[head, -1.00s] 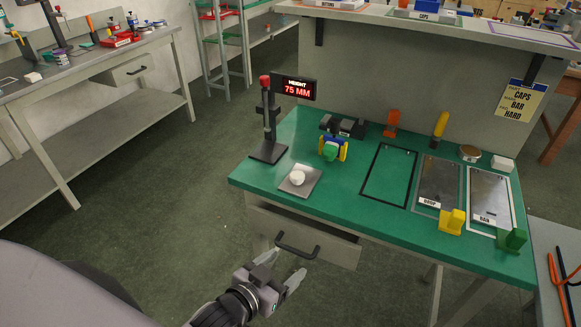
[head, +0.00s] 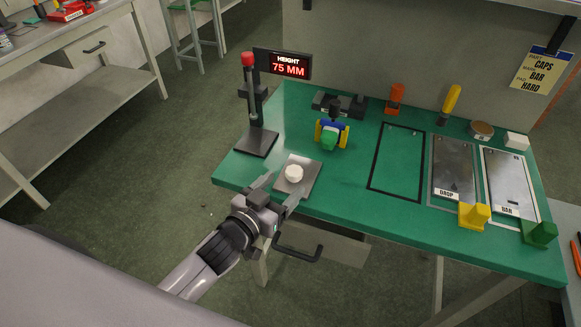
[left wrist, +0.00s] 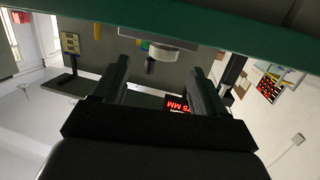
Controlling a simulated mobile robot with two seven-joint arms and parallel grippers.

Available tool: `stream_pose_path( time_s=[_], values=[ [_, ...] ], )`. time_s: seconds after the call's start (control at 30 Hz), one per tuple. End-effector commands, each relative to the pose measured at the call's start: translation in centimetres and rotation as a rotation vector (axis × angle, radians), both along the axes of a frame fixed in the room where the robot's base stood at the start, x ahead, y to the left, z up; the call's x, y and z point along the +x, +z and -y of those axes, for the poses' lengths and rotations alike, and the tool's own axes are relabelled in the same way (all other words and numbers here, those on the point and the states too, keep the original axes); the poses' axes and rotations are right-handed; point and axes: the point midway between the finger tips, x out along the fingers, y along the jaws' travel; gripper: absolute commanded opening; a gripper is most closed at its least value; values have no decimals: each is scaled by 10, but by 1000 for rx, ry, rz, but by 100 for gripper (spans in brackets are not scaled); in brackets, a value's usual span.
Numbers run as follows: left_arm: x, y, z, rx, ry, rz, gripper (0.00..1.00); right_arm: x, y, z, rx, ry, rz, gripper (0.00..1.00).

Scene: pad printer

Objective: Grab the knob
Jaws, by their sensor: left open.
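A white round knob (head: 293,173) stands on a grey metal plate (head: 306,183) near the front left of the green table. In the left wrist view, which is upside down, a pale round piece that looks like this knob (left wrist: 168,54) shows just beyond the fingertips, near the table edge. My left gripper (head: 285,187) is open and empty at the table's front edge, on the near side of the knob. Its two fingers (left wrist: 160,70) point towards the knob and are apart from it. A red knob (head: 248,59) also tops the black height stand. My right gripper is not in view.
The height stand (head: 256,140) with its "75 MM" display (head: 283,65) rises left of the plate. A blue and yellow fixture (head: 331,134) stands behind the plate. A drawer handle (head: 298,252) juts out below. Trays marked DROP (head: 455,165) and BAR lie at right.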

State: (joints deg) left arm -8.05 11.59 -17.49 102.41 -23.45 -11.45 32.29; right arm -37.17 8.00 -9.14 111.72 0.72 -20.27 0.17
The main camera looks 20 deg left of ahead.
Motion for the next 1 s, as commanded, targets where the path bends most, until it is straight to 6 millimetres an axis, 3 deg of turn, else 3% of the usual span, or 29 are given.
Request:
stream_pose_path(
  time_s=[0.63,0.97,1.0],
  values=[
    [63,-9,9,0,0,2,72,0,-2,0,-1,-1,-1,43],
    [68,-10,10,0,0,0,72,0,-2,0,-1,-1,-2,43],
    [68,-10,10,0,0,0,62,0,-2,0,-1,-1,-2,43]
  ],
)
